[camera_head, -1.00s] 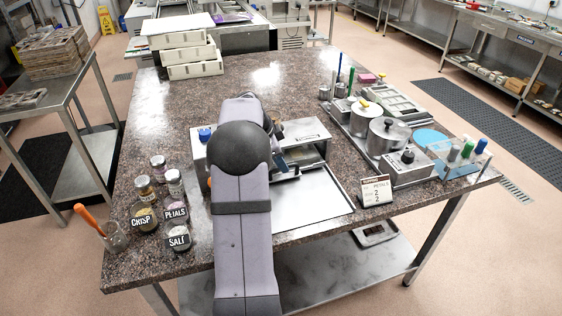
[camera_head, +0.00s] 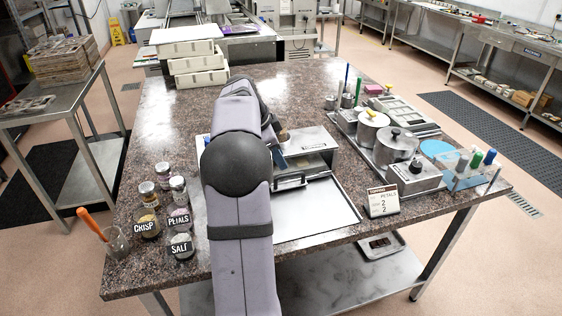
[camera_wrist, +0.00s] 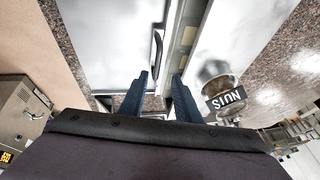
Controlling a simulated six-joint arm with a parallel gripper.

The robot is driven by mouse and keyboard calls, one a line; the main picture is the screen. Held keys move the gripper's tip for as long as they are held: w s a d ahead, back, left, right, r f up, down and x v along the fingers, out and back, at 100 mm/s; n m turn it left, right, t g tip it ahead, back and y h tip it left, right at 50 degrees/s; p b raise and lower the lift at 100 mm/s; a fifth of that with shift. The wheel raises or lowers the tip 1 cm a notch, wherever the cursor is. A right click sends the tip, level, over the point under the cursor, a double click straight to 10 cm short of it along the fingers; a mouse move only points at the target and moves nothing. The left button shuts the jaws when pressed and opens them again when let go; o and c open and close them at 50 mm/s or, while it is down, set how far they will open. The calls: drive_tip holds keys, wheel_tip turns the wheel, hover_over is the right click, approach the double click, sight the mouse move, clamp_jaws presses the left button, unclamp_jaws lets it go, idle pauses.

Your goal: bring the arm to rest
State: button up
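My gripper (camera_wrist: 160,90) shows in the wrist view as two dark blue fingers, spread apart with nothing seen between them. In the head view my arm hides most of it; a blue finger (camera_head: 280,161) shows beside the metal box with a drawer (camera_head: 306,142). My arm reaches out over the stone-topped table (camera_head: 140,262). A jar labelled NUTS (camera_wrist: 222,85) is right of the fingers in the wrist view, apart from them.
Several labelled jars (camera_head: 180,245) and a cup with an orange-handled tool (camera_head: 115,242) stand at the left. A metal tray (camera_head: 315,210), a card stand (camera_head: 383,201) and steel pots (camera_head: 396,143) are at the right. White trays (camera_head: 197,62) are stacked at the back.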

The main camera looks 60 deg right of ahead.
idle(0.4)
drive_tip(key=w+a+r+n, duration=0.1)
drive_tip(key=w+a, duration=0.2)
drive_tip(key=a, duration=0.2)
drive_tip(key=w+a+r+n+p, duration=0.1)
drive_tip(key=w+a+r, duration=0.1)
drive_tip(key=a, duration=0.3)
drive_tip(key=w+a+r+n+p, duration=0.1)
drive_tip(key=w+a+r, duration=0.1)
drive_tip(key=a, duration=0.3)
drive_tip(key=shift+w+a, duration=0.25)
drive_tip(key=shift+w, duration=0.65)
drive_tip(key=w+a+n, duration=0.2)
drive_tip(key=a+n, duration=0.2)
drive_tip(key=a, duration=0.7)
drive_tip(key=s+a+f+n+t+y, duration=0.1)
drive_tip(key=s+a+f+n, duration=0.1)
drive_tip(key=a+f+n, duration=0.3)
drive_tip(key=s+a+f+n+y, duration=0.1)
drive_tip(key=a+f+n, duration=0.1)
drive_tip(key=a+n, duration=0.35)
drive_tip(key=s+a+f+n+y, duration=0.3)
drive_tip(key=s+a+f+n, duration=0.65)
drive_tip(key=a+f, duration=0.2)
wheel_tip(320, 180, down, 28)
drive_tip(key=b, duration=2.9)
drive_tip(key=shift+a+r+t, duration=0.25)
drive_tip(key=shift+a+t, duration=0.05)
drive_tip(key=shift+a, duration=0.15)
